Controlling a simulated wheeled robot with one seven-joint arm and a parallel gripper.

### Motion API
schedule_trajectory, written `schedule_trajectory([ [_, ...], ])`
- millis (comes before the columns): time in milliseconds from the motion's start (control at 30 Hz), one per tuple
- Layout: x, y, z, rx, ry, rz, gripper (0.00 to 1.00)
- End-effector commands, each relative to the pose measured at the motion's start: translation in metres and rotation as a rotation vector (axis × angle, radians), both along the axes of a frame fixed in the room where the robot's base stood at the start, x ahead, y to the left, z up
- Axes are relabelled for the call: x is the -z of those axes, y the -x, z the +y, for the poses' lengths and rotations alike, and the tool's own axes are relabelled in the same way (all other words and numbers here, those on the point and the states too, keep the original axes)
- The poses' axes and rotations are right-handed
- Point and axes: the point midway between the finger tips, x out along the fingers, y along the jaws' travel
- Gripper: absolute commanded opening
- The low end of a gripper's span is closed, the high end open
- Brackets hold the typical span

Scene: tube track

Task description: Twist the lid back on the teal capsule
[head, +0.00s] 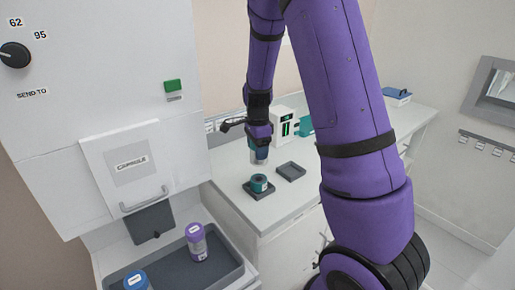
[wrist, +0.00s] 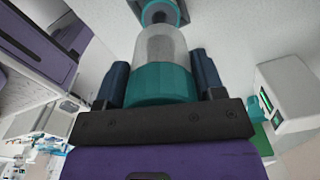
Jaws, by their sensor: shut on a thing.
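My gripper (wrist: 160,78) is shut on the teal lid (wrist: 160,84), with one dark finger on either side of it. A grey, cloudy cylinder continues from the lid's teal band, away from my palm. In the head view the held lid (head: 259,153) hangs upright above the counter, pointing down. The teal capsule (head: 259,184) stands in a dark square tray just below, with a dark opening on top. A clear gap separates it from the held piece. The capsule also shows beyond the held piece in the wrist view, partly hidden by it.
An empty dark tray (head: 291,171) lies right of the capsule on the white counter (head: 290,207). A white device (head: 291,122) with a green display stands behind. A purple capsule (head: 196,242) and a blue-topped one (head: 136,280) stand in the large grey bin (head: 225,268) at front left.

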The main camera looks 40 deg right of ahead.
Motion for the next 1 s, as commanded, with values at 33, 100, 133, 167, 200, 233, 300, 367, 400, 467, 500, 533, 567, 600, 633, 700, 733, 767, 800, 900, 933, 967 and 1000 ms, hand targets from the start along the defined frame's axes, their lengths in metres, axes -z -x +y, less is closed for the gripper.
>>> schedule_trajectory([
  [33, 0.0, 0.0, 0.0, 0.0, 0.0, 0.0, 0.34],
  [100, 0.001, 0.0, 0.0, 0.0, 0.0, 0.0, 0.34],
  [133, 0.002, 0.0, 0.0, 0.0, 0.0, 0.0, 0.34],
  [167, 0.003, 0.0, 0.0, 0.0, 0.0, 0.0, 0.34],
  [200, 0.004, 0.0, 0.0, 0.0, 0.0, 0.0, 0.34],
  [233, 0.005, 0.0, 0.0, 0.0, 0.0, 0.0, 0.34],
  [300, 0.007, 0.0, 0.0, 0.0, 0.0, 0.0, 0.34],
  [367, 0.008, 0.0, 0.0, 0.0, 0.0, 0.001, 0.34],
  [400, 0.009, 0.0, 0.0, 0.0, 0.0, 0.001, 0.34],
  [467, 0.011, 0.0, 0.0, 0.0, 0.0, 0.001, 0.34],
  [500, 0.012, 0.0, 0.0, 0.0, 0.0, 0.001, 0.34],
  [533, 0.012, 0.0, 0.0, 0.001, 0.0, 0.001, 0.34],
  [567, 0.013, 0.0, 0.0, 0.001, 0.0, 0.001, 0.34],
  [600, 0.014, 0.0, 0.0, 0.001, 0.0, 0.0, 0.34],
  [633, 0.015, 0.0, 0.0, 0.001, 0.0, 0.0, 0.34],
  [700, 0.017, 0.0, 0.0, 0.001, 0.0, 0.0, 0.34],
  [733, 0.017, 0.0, 0.0, 0.001, 0.0, 0.0, 0.34],
  [767, 0.018, 0.0, 0.0, 0.001, 0.0, 0.0, 0.34],
  [800, 0.019, 0.0, 0.0, 0.001, 0.0, 0.0, 0.34],
  [900, 0.022, 0.0, 0.0, 0.0, 0.0, 0.0, 0.34],
  [933, 0.023, 0.0, 0.0, 0.0, 0.0, 0.0, 0.34],
  [967, 0.023, 0.0, 0.0, 0.0, 0.0, 0.0, 0.34],
  [1000, 0.025, 0.0, 0.0, 0.0, 0.0, 0.001, 0.34],
])
